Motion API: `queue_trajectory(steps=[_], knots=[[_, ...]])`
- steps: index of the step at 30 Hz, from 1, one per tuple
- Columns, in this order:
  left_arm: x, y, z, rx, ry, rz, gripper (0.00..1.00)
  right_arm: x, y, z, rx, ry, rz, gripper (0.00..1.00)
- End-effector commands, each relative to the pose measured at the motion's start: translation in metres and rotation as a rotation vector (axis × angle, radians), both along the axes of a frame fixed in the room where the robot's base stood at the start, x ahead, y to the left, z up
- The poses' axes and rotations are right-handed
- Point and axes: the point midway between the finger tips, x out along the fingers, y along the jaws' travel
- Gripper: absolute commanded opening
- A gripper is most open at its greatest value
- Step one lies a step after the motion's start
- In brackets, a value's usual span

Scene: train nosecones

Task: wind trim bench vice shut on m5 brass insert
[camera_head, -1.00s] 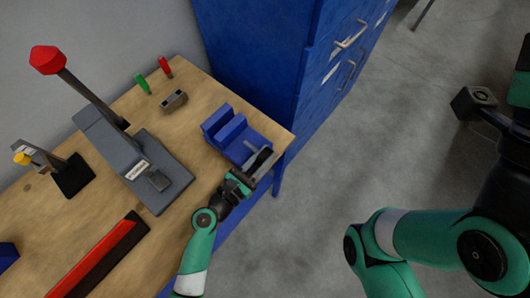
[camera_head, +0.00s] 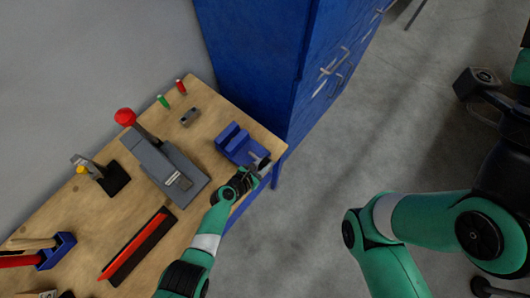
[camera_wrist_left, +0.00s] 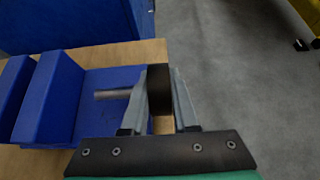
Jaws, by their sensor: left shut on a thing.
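The blue bench vice (camera_head: 233,139) sits at the right end of the wooden bench. It also shows in the left wrist view (camera_wrist_left: 48,95), with its two blue jaw blocks apart and a grey screw rod (camera_wrist_left: 112,94) leading toward my gripper. My left gripper (camera_head: 253,172) is at the vice's front end, by the bench edge. In the left wrist view its two grey fingers (camera_wrist_left: 162,100) are shut on a dark piece (camera_wrist_left: 159,88), apparently the vice handle. I cannot make out the brass insert.
A grey press (camera_head: 165,165) with a red-knobbed lever stands left of the vice. A small grey block (camera_head: 190,117), green and red handled tools (camera_head: 181,87), and a red-and-black strip (camera_head: 138,243) lie around. A blue cabinet (camera_head: 255,50) stands close behind the bench's right end.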

Motion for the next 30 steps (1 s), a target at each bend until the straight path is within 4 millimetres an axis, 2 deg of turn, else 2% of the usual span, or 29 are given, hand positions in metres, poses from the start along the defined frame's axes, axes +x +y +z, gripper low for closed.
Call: queue_trajectory(steps=[3,16,17,21,30], knots=[[0.0004,-0.0005,0.0018,0.013,0.016,-0.001,0.00,0.0001,0.0000,0.0067,0.000,0.000,0.000,0.57],[0.0006,-0.0001,-0.0005,0.019,0.022,0.001,0.00,0.0001,0.0000,0.0069,0.000,0.000,0.000,0.57],[0.0006,-0.0001,-0.0005,0.019,0.022,0.001,0.33,0.0000,0.0000,0.0068,0.000,0.000,0.000,0.57],[0.0004,-0.0001,-0.0005,0.019,0.022,0.001,0.57,0.0001,0.0000,0.0069,0.000,0.000,0.000,0.57],[-0.0003,0.0005,0.0010,0.018,0.023,0.001,0.57,0.0001,0.0000,0.0088,0.000,0.000,0.000,0.57]])
